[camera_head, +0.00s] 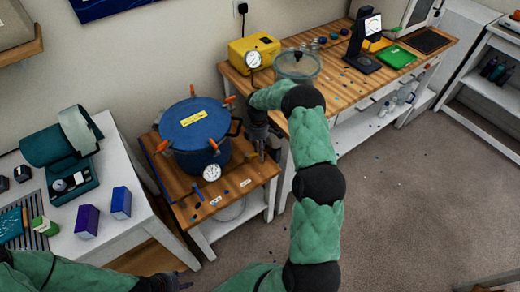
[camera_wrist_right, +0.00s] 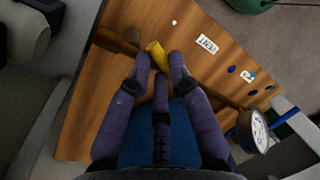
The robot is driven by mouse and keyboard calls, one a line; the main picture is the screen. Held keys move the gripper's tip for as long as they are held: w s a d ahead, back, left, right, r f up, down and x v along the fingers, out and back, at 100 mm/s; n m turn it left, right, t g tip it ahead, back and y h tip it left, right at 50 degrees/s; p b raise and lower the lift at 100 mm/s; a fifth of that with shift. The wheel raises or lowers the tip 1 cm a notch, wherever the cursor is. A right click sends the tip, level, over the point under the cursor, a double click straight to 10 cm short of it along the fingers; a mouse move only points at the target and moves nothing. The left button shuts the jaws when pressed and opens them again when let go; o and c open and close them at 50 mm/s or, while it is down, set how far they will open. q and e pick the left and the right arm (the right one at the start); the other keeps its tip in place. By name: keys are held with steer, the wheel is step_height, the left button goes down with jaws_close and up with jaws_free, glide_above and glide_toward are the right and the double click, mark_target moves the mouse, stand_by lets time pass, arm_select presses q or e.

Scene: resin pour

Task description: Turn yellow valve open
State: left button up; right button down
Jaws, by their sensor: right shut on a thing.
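The yellow valve handle (camera_wrist_right: 156,54) shows in the right wrist view between the fingertips of my right gripper (camera_wrist_right: 161,60). The fingers are closed on it from both sides, and they hide part of it. In the head view my right gripper (camera_head: 262,138) is at the right side of the blue pressure pot (camera_head: 205,139), and the valve cannot be made out there. The pot's lid is on, with orange clamp handles around it. My left gripper (camera_head: 173,283) is low at the left bottom edge, away from the pot; its fingers are too small to judge.
The pot stands on a small wooden table (camera_head: 240,190) with a white dial gauge (camera_head: 211,172) at its front. A wooden bench (camera_head: 330,88) behind holds a yellow box (camera_head: 253,48) and a clear-lidded vessel (camera_head: 297,66). A white table (camera_head: 120,170) stands at left.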

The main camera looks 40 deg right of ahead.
stand_by(0.4)
steer(key=c, duration=1.1)
jaws_free()
steer(key=r, duration=0.4)
steer(key=w+r, duration=0.1)
steer(key=r, duration=0.3)
steer(key=w+d+r, duration=0.1)
steer(key=r, duration=0.2)
steer(key=shift+w+r, duration=0.15)
steer(key=shift+r, duration=0.25)
